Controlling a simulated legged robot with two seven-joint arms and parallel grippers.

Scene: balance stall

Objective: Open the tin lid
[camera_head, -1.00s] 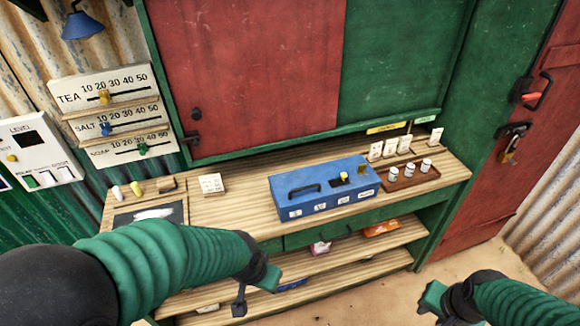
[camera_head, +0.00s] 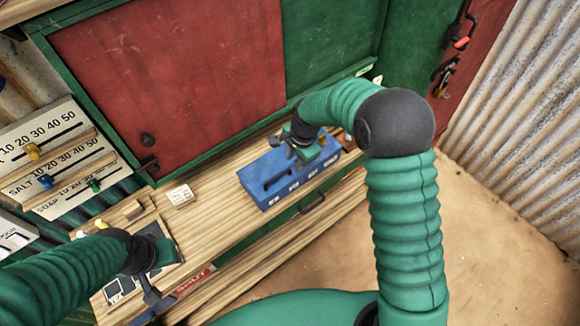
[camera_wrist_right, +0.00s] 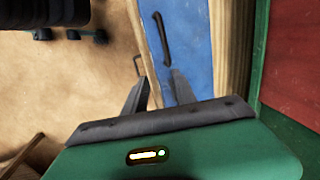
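The blue tin (camera_head: 262,182) sits on the wooden counter, with a dark handle (camera_head: 277,181) on its flat top; the lid looks shut. My right gripper (camera_head: 308,150) is over the tin's right part and hides some of it. In the right wrist view the gripper's fingers (camera_wrist_right: 160,82) stand apart with nothing seen between them, over the tin's edge. The blue tin (camera_wrist_right: 192,30) and its handle (camera_wrist_right: 161,38) show beyond them. I cannot tell whether the fingers touch it. My left gripper (camera_head: 150,298) is near the counter's front left, far from the tin; its fingers are unclear.
A white block (camera_head: 180,195) lies on the counter (camera_head: 208,220) left of the tin. A drawer handle (camera_head: 312,204) sticks out below the tin. The red shutter (camera_head: 170,80) stands behind. My right arm hides the counter's right end.

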